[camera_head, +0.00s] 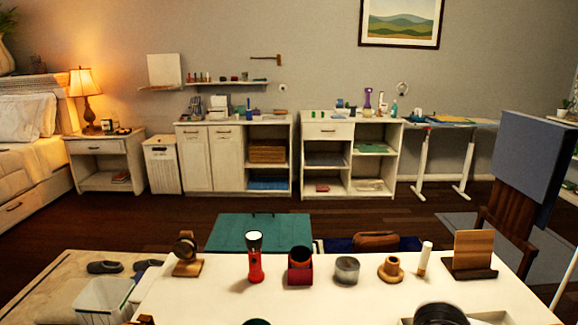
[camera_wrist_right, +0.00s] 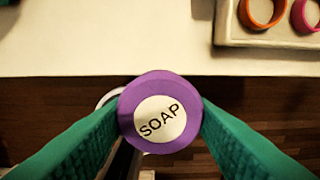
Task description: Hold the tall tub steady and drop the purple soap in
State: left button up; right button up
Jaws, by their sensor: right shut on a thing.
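The purple soap (camera_wrist_right: 160,110) is a round purple piece with a white label reading SOAP, seen in the right wrist view. My right gripper (camera_wrist_right: 160,118) is shut on it, a green finger on each side. It holds the soap beyond the edge of the white table, with dark wooden floor below. A pale curved rim (camera_wrist_right: 108,97) shows partly behind the soap; I cannot tell if it belongs to the tall tub. In the head view a whitish bin with a green rim (camera_head: 103,300) stands at the lower left; I cannot tell if it is the tub. My left gripper is not in view.
The white table (camera_head: 215,305) bears a red flashlight (camera_head: 255,262), a dark red box (camera_head: 300,268), a grey tin (camera_head: 347,270) and a wooden stand (camera_head: 470,268). A tray (camera_wrist_right: 232,38) with orange and pink rings lies near the table edge.

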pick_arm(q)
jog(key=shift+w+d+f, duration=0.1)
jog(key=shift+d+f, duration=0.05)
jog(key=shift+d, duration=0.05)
pick_arm(e)
jog(key=shift+f, duration=0.2)
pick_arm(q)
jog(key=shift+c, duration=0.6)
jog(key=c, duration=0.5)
pick_arm(e)
jog(key=w+a+r, duration=0.6)
jog(key=w+a, duration=0.3)
jog(key=a, duration=0.3)
jog(key=w+a+r, duration=0.5)
jog(key=w+a, duration=0.4)
jog(key=a, duration=0.3)
jog(key=shift+s+a+f, duration=0.1)
jog(key=shift+s+f, duration=0.05)
jog(key=shift+f, duration=2.75)
